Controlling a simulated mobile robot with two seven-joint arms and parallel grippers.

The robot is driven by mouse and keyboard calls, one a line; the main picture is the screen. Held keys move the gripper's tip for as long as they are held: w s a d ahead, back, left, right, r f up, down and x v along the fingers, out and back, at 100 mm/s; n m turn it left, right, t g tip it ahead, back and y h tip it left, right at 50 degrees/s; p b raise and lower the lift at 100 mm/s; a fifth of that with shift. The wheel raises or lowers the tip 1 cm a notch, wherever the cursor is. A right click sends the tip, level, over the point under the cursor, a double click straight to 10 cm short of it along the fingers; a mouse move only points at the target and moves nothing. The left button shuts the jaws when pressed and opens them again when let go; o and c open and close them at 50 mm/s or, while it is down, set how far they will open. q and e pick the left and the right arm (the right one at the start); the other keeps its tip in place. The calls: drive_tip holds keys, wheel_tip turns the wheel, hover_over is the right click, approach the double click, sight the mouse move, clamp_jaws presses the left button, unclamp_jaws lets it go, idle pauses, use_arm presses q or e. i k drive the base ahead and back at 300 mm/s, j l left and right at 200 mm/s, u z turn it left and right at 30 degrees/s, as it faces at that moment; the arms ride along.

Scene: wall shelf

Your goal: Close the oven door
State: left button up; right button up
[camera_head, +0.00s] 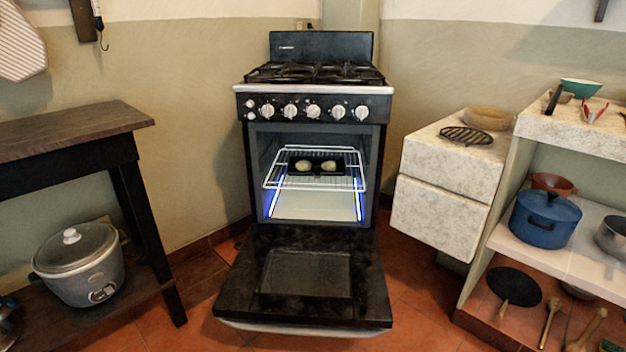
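The oven (258,190) is a black freestanding stove with white knobs against the corner of the room. Its door (306,285) is folded down fully, lying about level in front of the opening, with a dark inner window and a pale front edge. Inside, a white wire rack (280,183) sits partly forward and bears a dark tray (344,166) with two pale, rounded pieces on it. Neither of my grippers shows in the head view.
A dark wooden table (70,127) with a rice cooker (80,268) on its lower shelf stands at left. A stone-faced drawer unit (438,210) and a shelf with a blue pot (545,222) stand at right. Tiled floor shows on both sides of the door.

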sight(283, 279)
drive_tip(key=i+j, duration=0.25)
drive_tip(key=j, duration=0.15)
drive_tip(key=i+j+u, duration=0.1)
drive_tip(key=i+j, duration=0.15)
drive_tip(key=j, duration=0.2)
drive_tip(key=i+j, duration=0.25)
drive_tip(key=j, duration=0.15)
drive_tip(key=u, duration=0.05)
